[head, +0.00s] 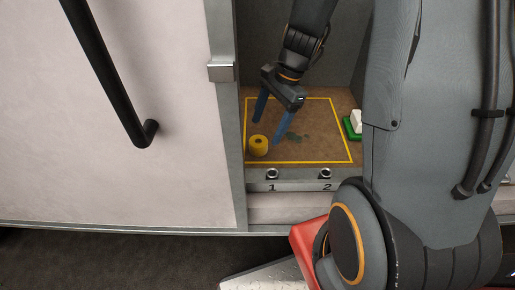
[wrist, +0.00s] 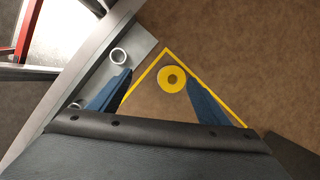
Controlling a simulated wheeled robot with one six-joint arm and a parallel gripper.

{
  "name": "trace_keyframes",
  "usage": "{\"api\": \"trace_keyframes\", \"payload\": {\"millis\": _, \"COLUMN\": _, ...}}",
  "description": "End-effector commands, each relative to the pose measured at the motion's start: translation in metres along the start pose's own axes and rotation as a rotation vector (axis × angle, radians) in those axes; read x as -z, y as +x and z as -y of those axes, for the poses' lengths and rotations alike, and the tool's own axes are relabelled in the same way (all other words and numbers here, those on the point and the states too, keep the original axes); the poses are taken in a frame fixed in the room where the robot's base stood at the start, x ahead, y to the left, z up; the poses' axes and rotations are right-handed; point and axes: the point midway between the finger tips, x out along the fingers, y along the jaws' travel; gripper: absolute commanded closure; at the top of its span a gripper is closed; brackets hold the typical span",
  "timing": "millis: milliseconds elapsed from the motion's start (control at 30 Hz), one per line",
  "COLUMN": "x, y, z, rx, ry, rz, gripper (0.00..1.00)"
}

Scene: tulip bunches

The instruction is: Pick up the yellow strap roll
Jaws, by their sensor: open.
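The yellow strap roll (head: 258,145) is a short yellow cylinder with a hole in its top. It stands on the brown floor of the compartment, inside the yellow outline near its front left corner. My gripper (head: 265,131) has blue fingers and is open above the roll. In the wrist view the roll (wrist: 172,78) lies beyond the fingertips, closer to the right finger than the left. The gap between the fingers (wrist: 160,82) is empty. I cannot tell the exact height of the fingertips over the roll.
A green and white object (head: 353,125) sits to the right, partly hidden by my arm. A front sill (head: 300,176) carries two rings marked 1 and 2. A white door with a black handle (head: 110,85) is at left. Dark patches mark the floor near the roll.

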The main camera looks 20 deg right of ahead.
Motion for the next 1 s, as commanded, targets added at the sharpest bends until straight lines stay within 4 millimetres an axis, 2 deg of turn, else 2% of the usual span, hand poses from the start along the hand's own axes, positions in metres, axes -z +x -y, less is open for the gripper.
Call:
{"api": "trace_keyframes", "payload": {"millis": 33, "x": 0.012, "y": 0.013, "z": 0.009, "rx": 0.013, "ry": 0.097, "rz": 0.021, "gripper": 0.29}}
{"api": "trace_keyframes", "payload": {"millis": 100, "x": 0.022, "y": 0.021, "z": 0.018, "rx": 0.029, "ry": 0.204, "rz": 0.043, "gripper": 0.29}}
{"api": "trace_keyframes", "payload": {"millis": 233, "x": 0.032, "y": 0.031, "z": 0.028, "rx": 0.045, "ry": 0.314, "rz": 0.067, "gripper": 0.29}}
{"api": "trace_keyframes", "payload": {"millis": 567, "x": 0.030, "y": 0.063, "z": 0.031, "rx": 0.047, "ry": 0.334, "rz": 0.072, "gripper": 0.29}}
{"api": "trace_keyframes", "payload": {"millis": 800, "x": 0.028, "y": 0.097, "z": 0.032, "rx": 0.046, "ry": 0.332, "rz": 0.072, "gripper": 0.29}}
{"api": "trace_keyframes", "payload": {"millis": 1000, "x": 0.028, "y": 0.108, "z": 0.033, "rx": 0.048, "ry": 0.331, "rz": 0.070, "gripper": 0.29}}
